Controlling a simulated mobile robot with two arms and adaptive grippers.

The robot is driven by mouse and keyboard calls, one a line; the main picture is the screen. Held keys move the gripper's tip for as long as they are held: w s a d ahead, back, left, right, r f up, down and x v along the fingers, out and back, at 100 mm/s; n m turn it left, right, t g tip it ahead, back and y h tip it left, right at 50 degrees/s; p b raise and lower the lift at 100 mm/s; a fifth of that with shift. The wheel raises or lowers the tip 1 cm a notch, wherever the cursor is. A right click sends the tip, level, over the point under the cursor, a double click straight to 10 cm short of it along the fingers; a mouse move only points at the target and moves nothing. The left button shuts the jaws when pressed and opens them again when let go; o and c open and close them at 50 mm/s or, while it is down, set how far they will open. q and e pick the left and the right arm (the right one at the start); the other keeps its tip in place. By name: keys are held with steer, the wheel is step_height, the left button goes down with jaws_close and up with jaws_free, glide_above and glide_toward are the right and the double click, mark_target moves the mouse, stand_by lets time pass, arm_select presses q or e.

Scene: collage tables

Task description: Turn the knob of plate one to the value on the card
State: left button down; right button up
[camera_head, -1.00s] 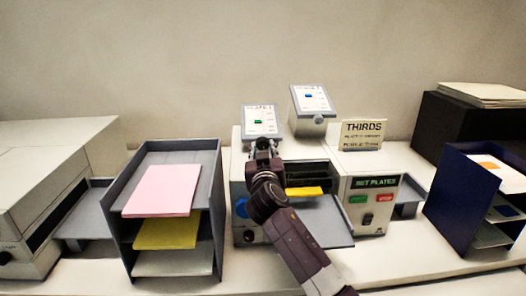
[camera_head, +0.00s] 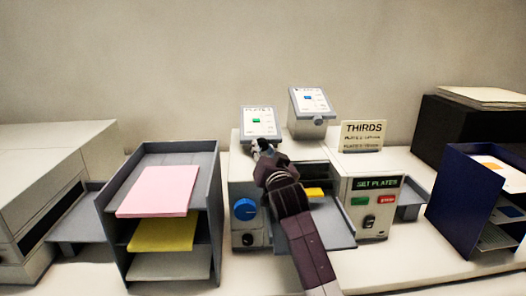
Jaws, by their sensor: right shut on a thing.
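The plate one panel (camera_head: 259,121) is a tilted white-faced box with a small green mark, on top of the grey and white machine. My right gripper (camera_head: 262,147) is at its lower front edge, shut on the knob there; the fingers and arm hide the knob. The plate two panel (camera_head: 311,101) stands behind to the right, with a blue mark and its own round grey knob (camera_head: 318,121) in plain view. The card (camera_head: 362,135) stands on the machine at the right; it reads THIRDS, with smaller plate lines too blurred to read. My left gripper is out of view.
A grey paper rack (camera_head: 217,200) stands left, a navy rack (camera_head: 446,205) right.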

stand_by(0.4)
steer(key=o, duration=1.1)
steer(key=shift+o, duration=0.2)
steer(key=s+d, duration=0.1)
steer(key=s, duration=1.1)
steer(key=shift+d+f, duration=0.15)
steer(key=shift+d, duration=0.1)
